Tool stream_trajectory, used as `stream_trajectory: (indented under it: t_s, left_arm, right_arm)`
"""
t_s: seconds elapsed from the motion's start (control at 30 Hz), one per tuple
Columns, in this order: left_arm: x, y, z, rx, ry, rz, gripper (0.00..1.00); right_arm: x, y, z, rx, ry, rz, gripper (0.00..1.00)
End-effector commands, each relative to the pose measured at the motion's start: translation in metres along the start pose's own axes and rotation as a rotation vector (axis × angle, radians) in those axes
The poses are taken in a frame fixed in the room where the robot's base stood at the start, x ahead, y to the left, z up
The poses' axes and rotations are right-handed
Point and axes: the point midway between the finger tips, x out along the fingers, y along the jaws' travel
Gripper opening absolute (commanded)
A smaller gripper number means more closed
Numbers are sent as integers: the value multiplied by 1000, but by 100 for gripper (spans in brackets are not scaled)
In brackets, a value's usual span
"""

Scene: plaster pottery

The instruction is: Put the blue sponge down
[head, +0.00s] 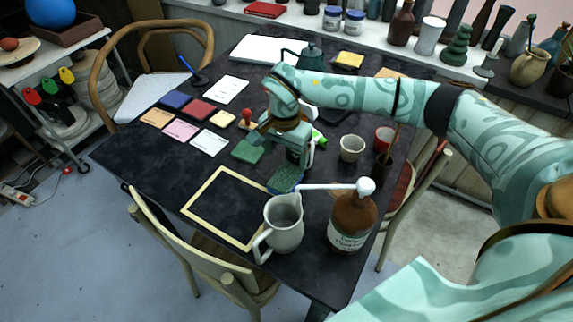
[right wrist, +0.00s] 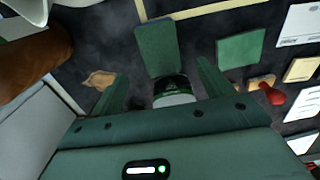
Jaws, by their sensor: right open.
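The blue sponge (head: 285,179) lies on the dark table, just past the tips of my right gripper (head: 290,160). In the right wrist view the sponge (right wrist: 157,48) shows flat and blue-green, beyond the fingertips. My right gripper (right wrist: 160,75) is open there, with its two fingers wide apart. I cannot tell whether a finger touches the sponge. My left gripper is not in view.
A green square (head: 247,151) lies left of the sponge. A cream frame (head: 215,225), a grey pitcher (head: 285,230) and a brown bottle (head: 350,225) stand nearer the front edge. Cups (head: 352,148) stand to the right. Colored tiles (head: 198,109) lie at left.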

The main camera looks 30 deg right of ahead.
Motion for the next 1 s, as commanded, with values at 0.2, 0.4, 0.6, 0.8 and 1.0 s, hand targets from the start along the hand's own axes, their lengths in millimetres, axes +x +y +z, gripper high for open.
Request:
stream_trajectory:
  t_s: [0.2, 0.4, 0.6, 0.8, 1.0]
  left_arm:
    - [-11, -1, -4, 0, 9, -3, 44]
    - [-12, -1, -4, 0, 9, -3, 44]
    - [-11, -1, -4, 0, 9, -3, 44]
    - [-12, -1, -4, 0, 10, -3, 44]
    - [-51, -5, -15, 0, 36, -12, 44]
  right_arm:
    - [-37, 0, 0, -1, 2, -1, 79]
    - [-41, 0, 0, 0, -1, 1, 79]
    - [-41, 0, 0, 0, -1, 1, 79]
    - [-42, 0, 0, 0, 0, 1, 79]
    - [-96, 1, 1, 0, 15, -25, 79]
